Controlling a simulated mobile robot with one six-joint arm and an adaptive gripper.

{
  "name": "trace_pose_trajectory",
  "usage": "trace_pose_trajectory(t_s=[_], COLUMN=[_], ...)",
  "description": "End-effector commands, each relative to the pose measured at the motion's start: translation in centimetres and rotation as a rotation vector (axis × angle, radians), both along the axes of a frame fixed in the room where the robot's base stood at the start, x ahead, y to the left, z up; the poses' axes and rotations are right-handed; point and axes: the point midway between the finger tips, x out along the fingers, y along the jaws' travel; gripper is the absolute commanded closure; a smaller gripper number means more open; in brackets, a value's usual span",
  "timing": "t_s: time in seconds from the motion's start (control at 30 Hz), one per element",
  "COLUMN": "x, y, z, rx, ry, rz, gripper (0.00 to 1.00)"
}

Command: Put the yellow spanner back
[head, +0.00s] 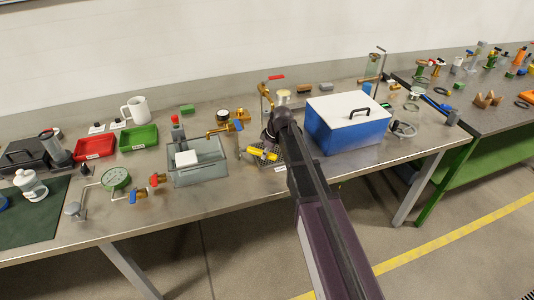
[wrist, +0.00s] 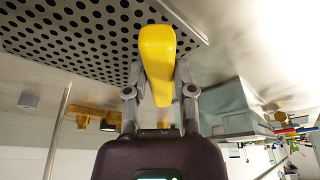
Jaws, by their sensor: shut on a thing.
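The yellow spanner (head: 262,153) shows in the head view just left of my arm's end, over the bench beside the perforated plate. My gripper (wrist: 159,92) is shut on the spanner. In the head view my arm hides part of the plate and most of the gripper. I cannot tell whether the spanner touches the plate.
A grey tub (head: 212,174) with a white block stands left of the spanner. A blue box (head: 330,133) with a white lid stands close on the right. Brass valves (head: 224,129) stand behind. The bench's front strip between tub and box has some bare room.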

Motion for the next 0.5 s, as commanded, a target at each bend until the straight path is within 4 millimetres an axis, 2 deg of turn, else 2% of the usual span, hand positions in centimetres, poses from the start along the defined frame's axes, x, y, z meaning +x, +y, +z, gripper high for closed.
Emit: trace_pose_trajectory(t_s=[0.5], x=[0.02], y=[-0.05], z=[-0.42], rx=[0.000], ry=[0.000], rz=[-0.001], gripper=[1.00])
